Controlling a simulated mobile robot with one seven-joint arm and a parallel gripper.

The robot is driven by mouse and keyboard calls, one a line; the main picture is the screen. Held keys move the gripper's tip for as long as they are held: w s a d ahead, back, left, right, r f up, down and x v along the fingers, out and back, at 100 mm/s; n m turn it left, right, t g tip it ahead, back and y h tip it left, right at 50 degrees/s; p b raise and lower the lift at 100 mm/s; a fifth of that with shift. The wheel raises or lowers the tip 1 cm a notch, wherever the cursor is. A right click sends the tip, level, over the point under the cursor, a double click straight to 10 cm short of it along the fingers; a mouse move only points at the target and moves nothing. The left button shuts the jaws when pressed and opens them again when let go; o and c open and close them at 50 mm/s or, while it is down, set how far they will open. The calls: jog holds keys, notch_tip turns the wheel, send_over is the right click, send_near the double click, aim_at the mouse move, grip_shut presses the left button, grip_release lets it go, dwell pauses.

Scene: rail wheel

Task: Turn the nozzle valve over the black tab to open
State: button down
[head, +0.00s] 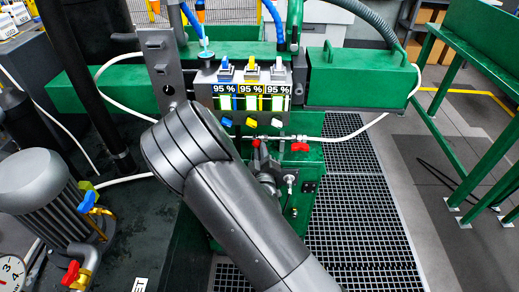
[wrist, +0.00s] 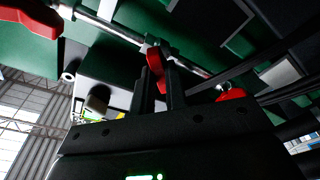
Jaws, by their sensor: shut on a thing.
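In the wrist view my gripper (wrist: 160,72) has its two dark fingers closed around a small red valve handle (wrist: 154,60). The handle sits on a silver pipe (wrist: 188,66) that crosses the picture at a slant. In the head view my gripper is mostly hidden behind my arm, and a bit of red handle (head: 256,143) shows beside it at the front of the green machine. I cannot make out a black tab at this valve. A second red handle (head: 300,147) is just to the right, apart from my gripper.
Above the valve is a panel (head: 250,95) with three "95 %" gauges and blue, yellow and white knobs. A motor (head: 40,180) and blue-handled valve (head: 86,202) stand at left. Floor grating (head: 350,220) lies right of the machine. A green frame (head: 470,130) stands further right.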

jog(key=n, duration=0.4)
jog(key=shift+r+n+g+y, duration=0.1)
jog(key=shift+n+g+y, duration=0.2)
jog(key=shift+n, duration=0.1)
jog(key=n, duration=0.3)
jog(key=shift+n+g, duration=0.3)
jog(key=shift+n, duration=0.1)
jog(key=c, duration=1.9)
grip_release()
jog(key=shift+n, duration=0.3)
jog(key=o, duration=0.6)
